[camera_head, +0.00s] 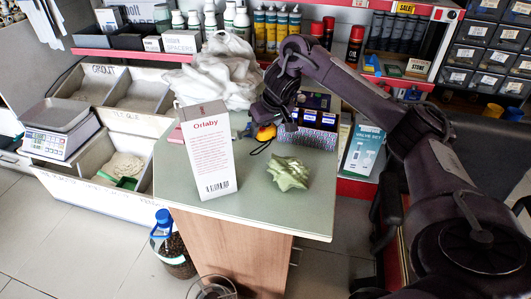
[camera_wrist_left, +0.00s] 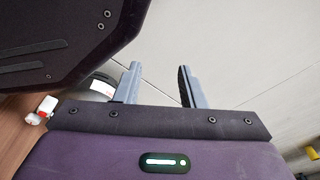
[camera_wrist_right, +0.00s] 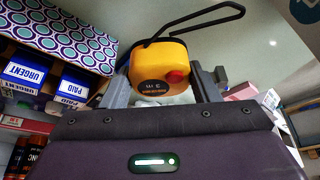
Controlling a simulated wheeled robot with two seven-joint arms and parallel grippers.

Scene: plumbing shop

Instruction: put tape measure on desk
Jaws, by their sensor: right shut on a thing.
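The yellow tape measure (camera_wrist_right: 158,72) with a red button and a black wrist strap is between the fingers of my right gripper (camera_wrist_right: 160,85), which is shut on it. In the head view the tape measure (camera_head: 265,133) shows as a small yellow-orange shape just over the desk (camera_head: 225,195), beneath the right gripper (camera_head: 277,118); I cannot tell whether it touches the surface. The desk has a grey-green top and a wooden front. My left gripper (camera_wrist_left: 158,88) is open and empty, with floor behind it; it is not in the head view.
A white Orlaby box (camera_head: 207,150) stands on the desk's left part, beside a pale green crumpled object (camera_head: 289,173). A patterned organizer (camera_head: 308,134) and white plastic bags (camera_head: 225,70) are at the back. The desk's front right is clear.

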